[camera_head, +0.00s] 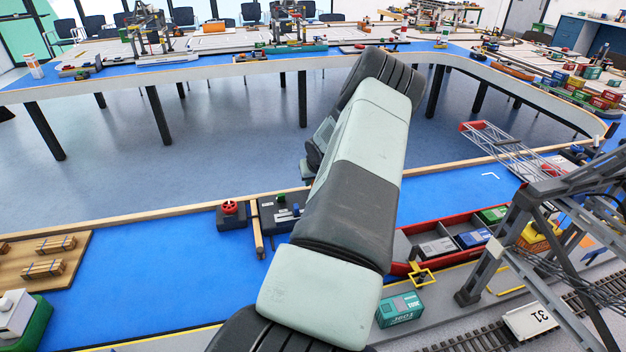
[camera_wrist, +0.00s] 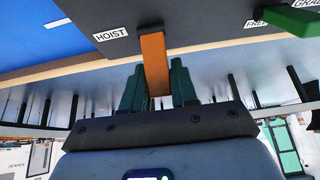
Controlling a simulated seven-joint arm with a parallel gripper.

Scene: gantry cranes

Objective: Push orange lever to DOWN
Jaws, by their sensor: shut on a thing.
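The orange lever (camera_wrist: 155,62) stands out from a dark control panel (camera_wrist: 200,24) in the wrist view, close to a white HOIST label (camera_wrist: 111,33). The two dark green fingertips of my gripper (camera_wrist: 157,88) are on either side of the lever, shut on it. No DOWN label is readable. In the head view my arm hides the lever and the gripper. A dark control box (camera_head: 268,220) shows partly to the left of my arm.
A green lever (camera_wrist: 293,20) sits on the same panel, near a FREE label (camera_wrist: 257,23). In the head view a red valve wheel (camera_head: 229,208) is left of the box. A red barge (camera_head: 400,268) and a grey gantry crane (camera_head: 508,240) are to the right.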

